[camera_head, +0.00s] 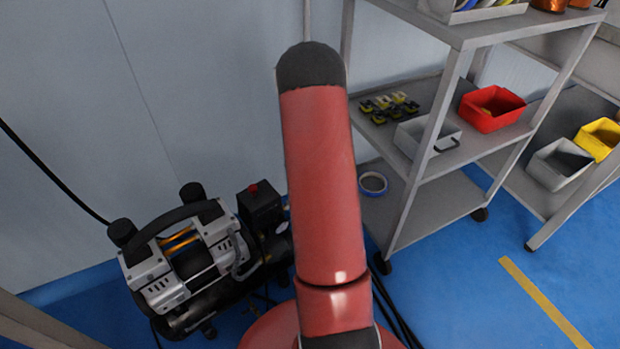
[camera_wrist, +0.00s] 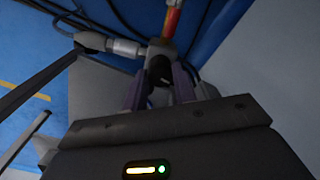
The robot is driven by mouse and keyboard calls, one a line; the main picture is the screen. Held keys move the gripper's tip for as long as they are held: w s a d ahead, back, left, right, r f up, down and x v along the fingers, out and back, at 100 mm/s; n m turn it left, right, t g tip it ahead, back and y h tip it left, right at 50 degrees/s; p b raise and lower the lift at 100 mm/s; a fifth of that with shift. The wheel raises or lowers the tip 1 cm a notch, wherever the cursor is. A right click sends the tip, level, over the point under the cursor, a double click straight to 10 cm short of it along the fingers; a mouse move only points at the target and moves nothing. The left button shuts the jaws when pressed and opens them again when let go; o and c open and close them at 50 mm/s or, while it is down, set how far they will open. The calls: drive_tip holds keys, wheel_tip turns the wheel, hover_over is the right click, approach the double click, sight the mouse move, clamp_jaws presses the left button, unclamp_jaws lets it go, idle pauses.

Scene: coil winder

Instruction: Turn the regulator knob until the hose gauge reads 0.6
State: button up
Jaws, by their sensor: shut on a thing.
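In the wrist view my gripper (camera_wrist: 160,85) has its two purple-grey fingers on either side of a small black knob (camera_wrist: 159,68), and it is shut on it. The knob sits on a metal fitting with a silver coupling (camera_wrist: 125,47) to its left and a red and orange part above. The wrist view is dark, and no gauge face or reading can be made out. In the head view my red arm blocks the middle, and the gripper and knob are hidden. A compressor (camera_head: 190,262) stands at the lower left, with a round pale face partly showing at its right end.
A grey shelf cart (camera_head: 425,200) stands right of my arm, with a red bin (camera_head: 492,108) and a grey bin (camera_head: 427,137) on its middle shelf. A blue tape roll (camera_head: 373,183) lies on its low shelf. Dark hoses run near the fitting. Blue floor is open at the lower right.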

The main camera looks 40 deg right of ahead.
drive_tip(key=m, duration=0.5)
drive_tip(key=shift+m, duration=0.3)
drive_tip(key=m+p, duration=0.1)
drive_tip(key=m, duration=0.4)
drive_tip(key=shift+m, duration=0.3)
drive_tip(key=o, duration=1)
wheel_tip(320, 180, up, 8)
drive_tip(key=shift+f+p, duration=0.1)
drive_tip(key=shift+p, duration=0.25)
